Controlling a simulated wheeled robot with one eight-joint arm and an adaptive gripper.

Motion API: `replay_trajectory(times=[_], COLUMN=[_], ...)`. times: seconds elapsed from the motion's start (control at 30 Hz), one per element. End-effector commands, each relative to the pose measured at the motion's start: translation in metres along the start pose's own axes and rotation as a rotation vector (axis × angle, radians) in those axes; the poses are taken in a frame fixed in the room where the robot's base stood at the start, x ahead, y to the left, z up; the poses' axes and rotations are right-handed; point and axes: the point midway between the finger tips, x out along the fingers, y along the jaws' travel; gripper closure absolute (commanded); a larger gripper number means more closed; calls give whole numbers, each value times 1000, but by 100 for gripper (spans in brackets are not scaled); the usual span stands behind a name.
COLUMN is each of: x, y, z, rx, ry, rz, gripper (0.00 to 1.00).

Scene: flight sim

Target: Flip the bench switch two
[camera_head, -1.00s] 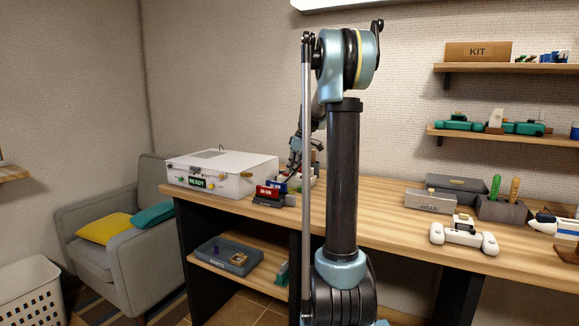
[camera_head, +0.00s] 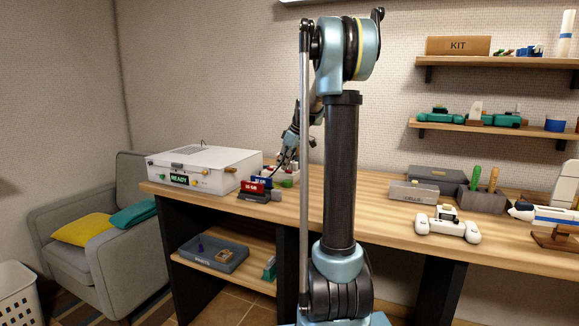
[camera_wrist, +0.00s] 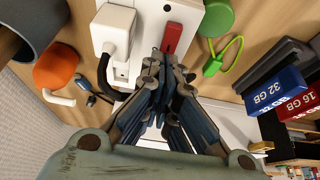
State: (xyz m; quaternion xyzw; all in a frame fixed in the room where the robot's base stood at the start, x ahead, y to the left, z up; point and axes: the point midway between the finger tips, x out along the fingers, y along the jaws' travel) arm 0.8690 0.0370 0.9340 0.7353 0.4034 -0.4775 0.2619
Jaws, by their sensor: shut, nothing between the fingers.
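A white strip (camera_wrist: 150,25) lies on the wooden bench in the wrist view, with a red switch (camera_wrist: 172,37) on it and a white plug beside the switch. Whether this switch is "switch two" cannot be told. My gripper (camera_wrist: 163,68) is shut and empty, with its fingertips close to the near end of the red switch; touching or apart cannot be told. In the head view my gripper (camera_head: 282,160) is over the bench behind the memory sticks, and the strip is mostly hidden there.
Blue and red memory sticks (camera_wrist: 278,88) stand in a dark holder to the right in the wrist view. A green cable, orange object and dark cup lie around the strip. A white box (camera_head: 205,165) marked READY stands at the bench's left end.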

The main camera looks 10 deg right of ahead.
Motion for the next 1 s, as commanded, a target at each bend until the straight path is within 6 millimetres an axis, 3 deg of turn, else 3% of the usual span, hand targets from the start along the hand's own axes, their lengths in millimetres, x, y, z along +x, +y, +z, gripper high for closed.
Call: replay_trajectory(times=[1.0], x=[-13], y=[-4], z=[-9], rx=[-7], ry=[2], rz=[-4], gripper=[100])
